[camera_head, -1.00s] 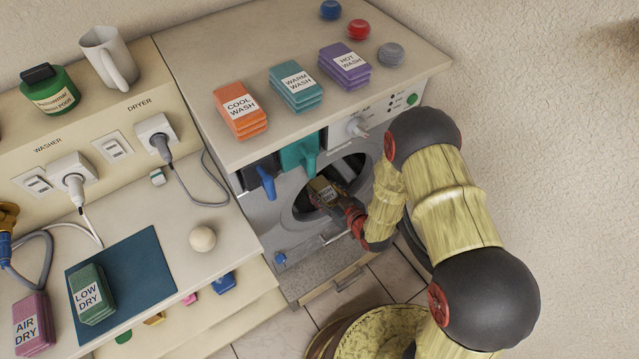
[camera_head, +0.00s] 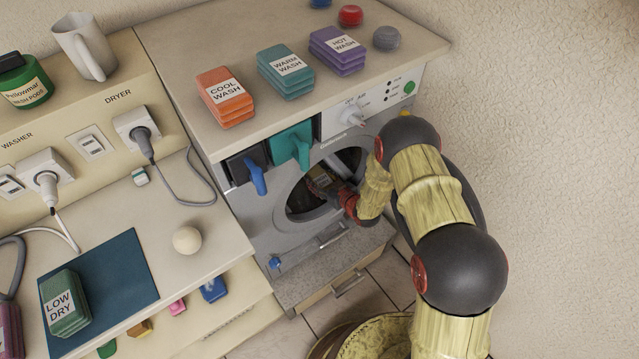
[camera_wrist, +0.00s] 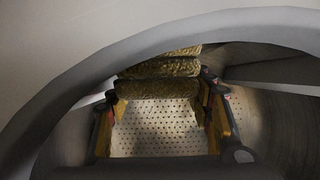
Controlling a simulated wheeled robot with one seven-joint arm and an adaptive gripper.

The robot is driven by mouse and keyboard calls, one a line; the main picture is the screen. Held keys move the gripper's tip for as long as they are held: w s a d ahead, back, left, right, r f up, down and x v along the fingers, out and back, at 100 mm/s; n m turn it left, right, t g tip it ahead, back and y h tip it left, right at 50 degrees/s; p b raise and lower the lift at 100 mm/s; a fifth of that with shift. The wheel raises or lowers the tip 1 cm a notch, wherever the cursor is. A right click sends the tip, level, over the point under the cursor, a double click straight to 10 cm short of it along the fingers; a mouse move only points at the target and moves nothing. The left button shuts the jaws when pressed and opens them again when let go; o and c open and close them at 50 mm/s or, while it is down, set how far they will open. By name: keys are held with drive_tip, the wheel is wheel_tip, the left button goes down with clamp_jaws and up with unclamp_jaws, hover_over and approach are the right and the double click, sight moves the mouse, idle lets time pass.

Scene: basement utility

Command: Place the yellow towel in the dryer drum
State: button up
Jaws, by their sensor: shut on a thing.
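The yellow towel (camera_head: 319,179), a folded stack, is small and dark in the head view, inside the round opening of the front-loading machine (camera_head: 256,225). In the wrist view the towel (camera_wrist: 158,88) shows as stacked tan-yellow layers between the two fingers. My gripper (camera_wrist: 160,108) is shut on it, with the fingers on its left and right sides. My gripper (camera_head: 328,187) reaches through the opening from the right. The drum (camera_wrist: 155,132) has a pale, perforated inner surface below the towel. I cannot tell whether the towel touches it.
The grey door rim (camera_wrist: 65,90) arches close around my wrist. Orange (camera_head: 225,97), teal (camera_head: 287,72) and purple (camera_head: 338,50) labelled stacks lie on the machine top. A counter (camera_head: 205,270) with a blue mat (camera_head: 125,270) and white ball (camera_head: 187,240) is at left.

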drive_tip(key=shift+f, duration=0.75)
drive_tip(key=shift+f, duration=0.15)
drive_tip(key=o, duration=1)
drive_tip(key=shift+r, duration=0.2)
drive_tip(key=p+v, duration=0.3)
drive_tip(key=v, duration=0.8)
drive_tip(key=shift+s+d+r+p, duration=0.1)
drive_tip(key=shift+s+d+p, duration=0.15)
drive_tip(key=shift+p, duration=0.15)
drive_tip(key=shift+s+d, duration=0.1)
